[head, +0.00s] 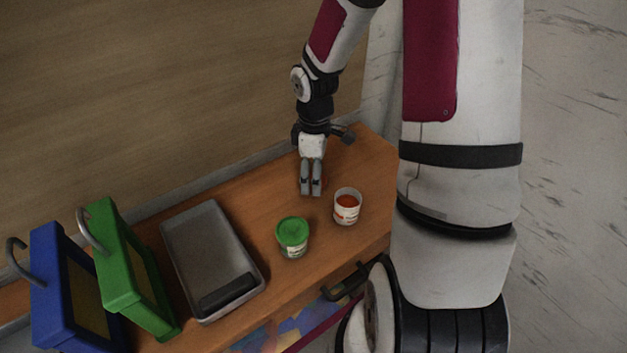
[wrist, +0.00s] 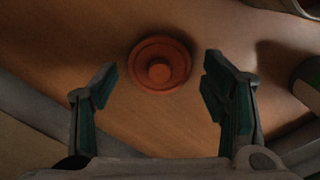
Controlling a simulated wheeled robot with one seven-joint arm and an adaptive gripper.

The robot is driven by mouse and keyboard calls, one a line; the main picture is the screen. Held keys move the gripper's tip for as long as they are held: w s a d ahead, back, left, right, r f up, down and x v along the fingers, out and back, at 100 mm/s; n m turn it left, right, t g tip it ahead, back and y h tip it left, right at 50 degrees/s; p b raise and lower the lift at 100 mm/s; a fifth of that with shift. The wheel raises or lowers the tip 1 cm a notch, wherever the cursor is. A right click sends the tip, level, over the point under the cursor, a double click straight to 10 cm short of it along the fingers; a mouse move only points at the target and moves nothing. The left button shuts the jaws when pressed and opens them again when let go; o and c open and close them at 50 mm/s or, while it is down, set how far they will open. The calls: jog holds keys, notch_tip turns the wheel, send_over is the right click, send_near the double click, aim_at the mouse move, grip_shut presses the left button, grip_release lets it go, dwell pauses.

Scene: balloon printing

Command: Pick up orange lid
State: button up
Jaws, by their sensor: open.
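The orange lid (wrist: 160,64) is round with a raised knob in its middle. It lies flat on the wooden table in the wrist view, ahead of and between my fingers. My gripper (wrist: 160,88) is open and empty, with one finger on each side of the lid and no contact that I can see. In the head view my gripper (head: 311,192) points down over the table, behind and left of the white cup with orange contents (head: 346,208). The lid is hidden in the head view.
A green-lidded cup (head: 292,238) stands left of the white cup. A grey tray (head: 212,258) lies farther left, with green (head: 130,268) and blue (head: 66,290) framed pieces beside it. The wooden table (head: 365,160) is bare at its right end. A wall runs behind it.

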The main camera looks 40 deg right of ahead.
jog(key=shift+f, duration=0.2)
jog(key=c, duration=0.6)
jog(key=shift+r, duration=0.1)
